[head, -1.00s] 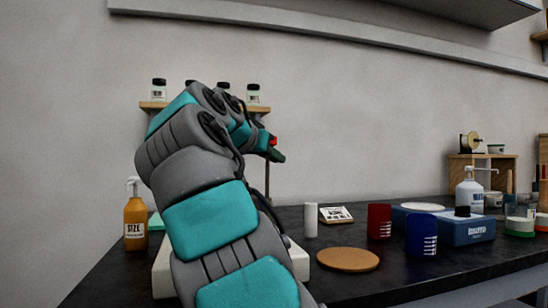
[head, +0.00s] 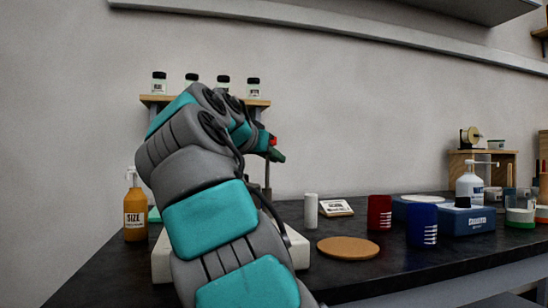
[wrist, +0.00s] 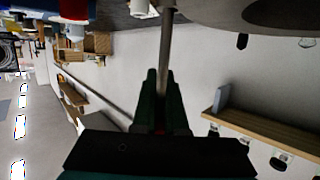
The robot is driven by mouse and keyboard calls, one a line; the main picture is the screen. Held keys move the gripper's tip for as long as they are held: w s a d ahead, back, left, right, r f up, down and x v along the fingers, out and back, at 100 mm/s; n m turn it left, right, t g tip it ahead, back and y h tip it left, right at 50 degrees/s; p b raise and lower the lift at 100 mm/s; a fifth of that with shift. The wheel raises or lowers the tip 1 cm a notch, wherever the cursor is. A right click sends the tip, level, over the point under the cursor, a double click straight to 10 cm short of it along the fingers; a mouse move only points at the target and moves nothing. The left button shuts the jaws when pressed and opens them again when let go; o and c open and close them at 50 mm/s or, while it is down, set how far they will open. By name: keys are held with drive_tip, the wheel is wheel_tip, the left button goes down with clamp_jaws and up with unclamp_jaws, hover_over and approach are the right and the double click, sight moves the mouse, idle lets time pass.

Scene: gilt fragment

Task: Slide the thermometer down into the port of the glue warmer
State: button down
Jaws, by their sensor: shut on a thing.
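My gripper (head: 277,155) is at the end of my raised arm, above the bench. In the wrist view its dark fingers (wrist: 163,85) are shut on the thermometer, whose thin grey stem (wrist: 165,45) runs out past the fingertips. In the head view a red part shows at the gripper, and a thin upright rod (head: 267,178) shows below it. A pale, low block (head: 299,250), perhaps part of the glue warmer, shows behind my arm on the bench. My arm hides most of it. I cannot see the port or the stem's lower tip in the head view.
An orange SIZE bottle (head: 135,212) stands left of my arm. To the right are a white cylinder (head: 311,211), a cork disc (head: 348,248), a red cup (head: 379,213) and a blue cup (head: 422,225). A wall shelf (head: 259,102) with small jars is behind my arm.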

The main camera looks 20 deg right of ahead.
drive_tip(key=shift+f+b, duration=1.05)
drive_tip(key=shift+f, duration=0.15)
drive_tip(key=c, duration=0.9)
unclamp_jaws()
drive_tip(key=v, duration=0.7)
drive_tip(key=shift+s+a+p, duration=0.25)
drive_tip(key=shift+a+p, duration=0.05)
drive_tip(key=shift+p, duration=0.1)
